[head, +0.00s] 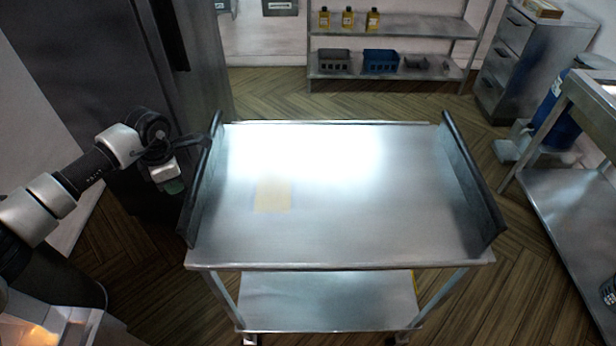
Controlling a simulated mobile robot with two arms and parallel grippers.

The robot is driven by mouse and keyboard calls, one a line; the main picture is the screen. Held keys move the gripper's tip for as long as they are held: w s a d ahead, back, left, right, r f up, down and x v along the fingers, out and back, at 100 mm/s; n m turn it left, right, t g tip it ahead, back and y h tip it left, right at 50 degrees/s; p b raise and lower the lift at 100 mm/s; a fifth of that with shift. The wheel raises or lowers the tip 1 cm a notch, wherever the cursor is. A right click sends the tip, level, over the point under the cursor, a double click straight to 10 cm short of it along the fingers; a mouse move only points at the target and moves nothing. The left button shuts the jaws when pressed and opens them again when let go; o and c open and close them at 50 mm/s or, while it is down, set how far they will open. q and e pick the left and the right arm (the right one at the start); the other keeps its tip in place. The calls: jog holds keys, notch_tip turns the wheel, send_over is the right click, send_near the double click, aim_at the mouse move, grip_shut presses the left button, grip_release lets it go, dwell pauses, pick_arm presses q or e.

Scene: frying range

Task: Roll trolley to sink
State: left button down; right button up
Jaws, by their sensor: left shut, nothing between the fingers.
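The trolley (340,215) stands directly in front of me in the head view. It is a steel cart with a bare, shiny top and a lower shelf (320,302). Dark raised rails run along its left side (203,180) and right side (473,175). A pale yellowish patch (272,195) shows on the top. My left gripper (188,146) is at the far part of the left rail, shut with nothing between its fingers. I cannot tell whether it touches the rail. My right gripper is not in view. I see no sink that I can make out.
A tall dark cabinet (90,70) stands at the left, close behind my left arm. A steel rack (410,27) with yellow bottles and bins is at the back. A drawer unit (520,45) and a steel table (575,215) are at the right. Wooden floor is free beyond the trolley.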

pick_arm(q)
jog(key=shift+f, duration=0.15)
dwell(0.4)
notch_tip(320, 180, down, 6)
jog(key=b, duration=0.5)
dwell(0.4)
